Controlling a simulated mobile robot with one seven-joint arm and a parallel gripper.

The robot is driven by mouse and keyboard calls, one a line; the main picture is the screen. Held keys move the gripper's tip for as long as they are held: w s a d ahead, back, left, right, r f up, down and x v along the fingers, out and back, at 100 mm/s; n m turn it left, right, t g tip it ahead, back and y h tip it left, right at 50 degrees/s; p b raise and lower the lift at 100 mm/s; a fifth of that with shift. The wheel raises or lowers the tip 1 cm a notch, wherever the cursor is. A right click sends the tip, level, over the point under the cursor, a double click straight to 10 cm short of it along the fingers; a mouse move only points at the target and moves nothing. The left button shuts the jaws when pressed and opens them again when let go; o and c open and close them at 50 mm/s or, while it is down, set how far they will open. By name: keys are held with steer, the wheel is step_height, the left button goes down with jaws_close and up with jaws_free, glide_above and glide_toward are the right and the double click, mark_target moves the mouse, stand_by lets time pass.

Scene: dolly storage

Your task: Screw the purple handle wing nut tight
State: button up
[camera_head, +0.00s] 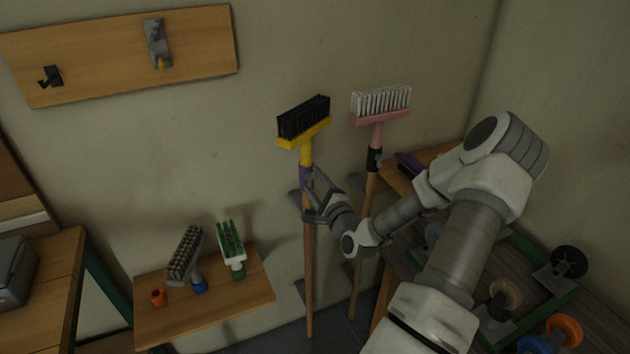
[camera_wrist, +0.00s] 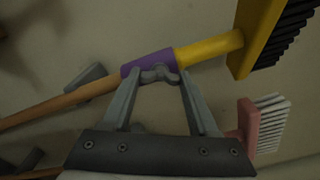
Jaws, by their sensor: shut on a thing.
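The purple collar (camera_head: 304,179) joins the yellow broom's head to its wooden handle; it also shows in the wrist view (camera_wrist: 146,63). A grey wing nut (camera_wrist: 160,74) sits on the side of the collar that faces me. My gripper (camera_head: 311,192) is at the collar, coming from the right. In the wrist view its two fingers are on either side of the wing nut, and the gripper (camera_wrist: 160,80) is shut on it. The yellow broom (camera_head: 307,150) stands upright with its black bristles on top.
A pink broom (camera_head: 378,118) with white bristles stands just right, close to my arm. A low wooden shelf (camera_head: 205,316) at the left holds two brushes and an orange cup. A wooden wall board (camera_head: 110,62) with hooks hangs above. A green-edged dolly area lies right.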

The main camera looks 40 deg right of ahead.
steer(key=shift+m, duration=0.5)
steer(key=o, duration=1.4)
steer(key=shift+p+v, duration=1.15)
steer(key=shift+v, duration=7.6)
steer(key=shift+d, duration=0.1)
